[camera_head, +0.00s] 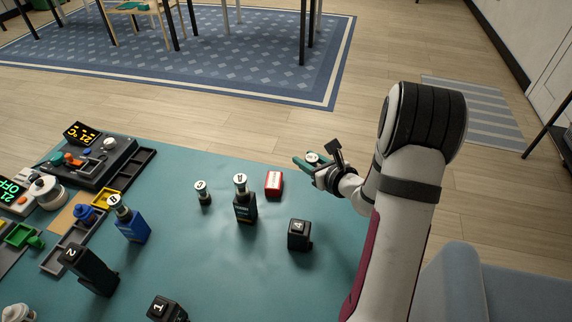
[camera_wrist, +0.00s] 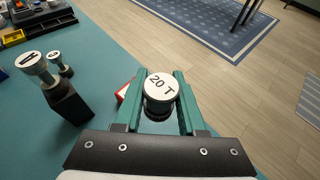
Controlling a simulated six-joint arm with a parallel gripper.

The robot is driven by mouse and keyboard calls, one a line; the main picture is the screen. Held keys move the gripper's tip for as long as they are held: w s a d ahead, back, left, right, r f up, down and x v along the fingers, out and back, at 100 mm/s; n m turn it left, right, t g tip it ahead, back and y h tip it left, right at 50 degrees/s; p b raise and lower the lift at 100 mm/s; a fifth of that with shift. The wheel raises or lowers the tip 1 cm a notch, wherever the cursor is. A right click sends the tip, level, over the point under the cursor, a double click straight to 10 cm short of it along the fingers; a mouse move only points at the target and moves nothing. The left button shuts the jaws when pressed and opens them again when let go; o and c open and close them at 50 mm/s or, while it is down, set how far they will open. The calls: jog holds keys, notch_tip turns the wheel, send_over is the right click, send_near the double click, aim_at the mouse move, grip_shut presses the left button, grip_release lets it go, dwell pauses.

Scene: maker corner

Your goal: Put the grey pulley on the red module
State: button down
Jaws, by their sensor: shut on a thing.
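My gripper (camera_head: 305,163) is shut on the grey pulley (camera_head: 312,157), a round piece with a white top. In the wrist view, the pulley (camera_wrist: 159,88) sits between the green fingers (camera_wrist: 159,100) and its top reads "20 T". The gripper holds it near the right far edge of the teal table. The red module (camera_head: 274,184) stands on the table, left of the gripper. In the wrist view only a strip of the red module (camera_wrist: 123,92) shows past the left finger; the rest is hidden.
A dark module with a white-topped piece (camera_head: 244,208) stands left of the red module, with a small white-topped piece (camera_head: 202,193) beyond. Black module 4 (camera_head: 299,235) is nearer, and a blue module (camera_head: 133,228) farther left. Trays and devices fill the left side.

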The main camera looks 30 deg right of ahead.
jog(key=d, duration=0.2)
send_over(271, 175)
jog(key=f, duration=0.6)
jog(key=shift+s+d, duration=0.15)
jog(key=shift+s, duration=0.15)
jog(key=shift+w+a+f, duration=0.1)
jog(key=shift+w+f, duration=0.05)
jog(key=shift+f, duration=0.95)
jog(key=shift+w+a+f, duration=0.1)
jog(key=shift+f, duration=1)
jog(key=c, duration=0.5)
grip_release()
jog(key=shift+f, duration=0.15)
